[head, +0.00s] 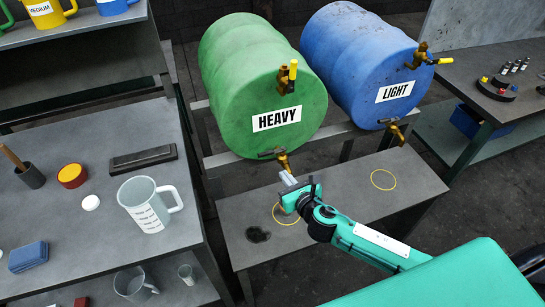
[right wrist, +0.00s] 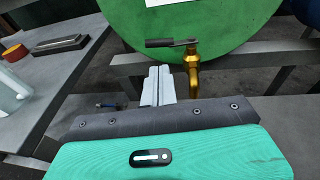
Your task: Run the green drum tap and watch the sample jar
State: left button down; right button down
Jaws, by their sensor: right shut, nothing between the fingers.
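The green drum (head: 262,85), labelled HEAVY, lies on its side on a rack. Its lower brass tap (head: 284,163) has a dark lever that lies crosswise; the tap also shows in the right wrist view (right wrist: 192,72). My right gripper (head: 288,179) is shut and empty just below the tap; in the right wrist view its fingertips (right wrist: 158,70) are below the lever and left of the spout. A clear graduated jug (head: 148,207) stands on the left table; I cannot tell if it is the sample jar. My left gripper is out of view.
The blue LIGHT drum (head: 365,60) is beside the green one. The left table (head: 95,225) also holds a blue block (head: 28,257). Smaller vessels stand on its lower shelf.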

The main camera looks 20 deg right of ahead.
aim_at(266, 152)
jog(key=p+x, duration=0.1)
jog(key=x, duration=0.9)
jog(key=shift+p, duration=0.35)
jog(key=shift+w, duration=0.15)
jog(key=shift+w+a, duration=0.15)
jog(key=shift+w, duration=0.3)
jog(key=shift+r, duration=0.2)
jog(key=shift+r, duration=0.1)
